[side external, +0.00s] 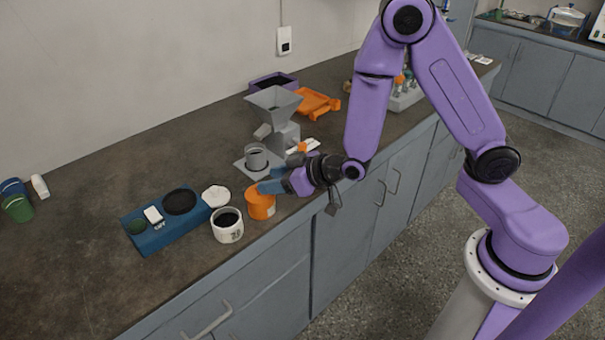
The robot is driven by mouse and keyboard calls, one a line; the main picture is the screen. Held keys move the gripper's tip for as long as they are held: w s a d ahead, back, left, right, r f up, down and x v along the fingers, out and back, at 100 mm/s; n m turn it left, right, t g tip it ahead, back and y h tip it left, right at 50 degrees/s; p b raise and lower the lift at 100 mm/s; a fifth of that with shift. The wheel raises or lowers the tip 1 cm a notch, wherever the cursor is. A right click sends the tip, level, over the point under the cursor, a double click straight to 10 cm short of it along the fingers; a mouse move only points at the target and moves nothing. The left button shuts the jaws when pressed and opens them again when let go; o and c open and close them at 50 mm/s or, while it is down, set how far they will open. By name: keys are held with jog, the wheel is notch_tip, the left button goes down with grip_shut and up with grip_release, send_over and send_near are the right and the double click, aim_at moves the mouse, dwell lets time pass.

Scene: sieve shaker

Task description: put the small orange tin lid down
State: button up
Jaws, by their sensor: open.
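An orange tin (261,205) with a pale label stands upright near the counter's front edge. My gripper (264,187) is open, its blue fingers at the top of this tin from the right. The fingers hide part of the tin's top, and I cannot tell whether they touch it. I cannot make out the small orange lid as a separate piece, nor whether it sits on the tin. A small orange patch (302,147) shows behind my gripper, too small to identify.
Left of the tin stand a white cup (227,226) with dark contents, a white lid-like piece (215,195) and a blue block (150,235). A grey hopper machine (282,132) with a grey cup (256,157) stands behind. The counter's left part is mostly clear.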

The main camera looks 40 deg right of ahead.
jog(key=v, duration=0.8)
jog(key=shift+s, duration=0.25)
jog(key=shift+d+r, duration=0.1)
jog(key=shift+r, duration=0.05)
jog(key=s+a+r+n+g, duration=0.1)
jog(key=s+a+n+g, duration=0.3)
jog(key=s+g, duration=0.65)
jog(key=s+d+r+n+h, duration=0.4)
jog(key=s+d, duration=0.6)
jog(key=s, duration=0.2)
jog(key=shift+s+r+g, duration=0.2)
jog(key=shift+s+g, duration=0.1)
jog(key=shift+g, duration=0.05)
jog(key=shift+d, duration=0.15)
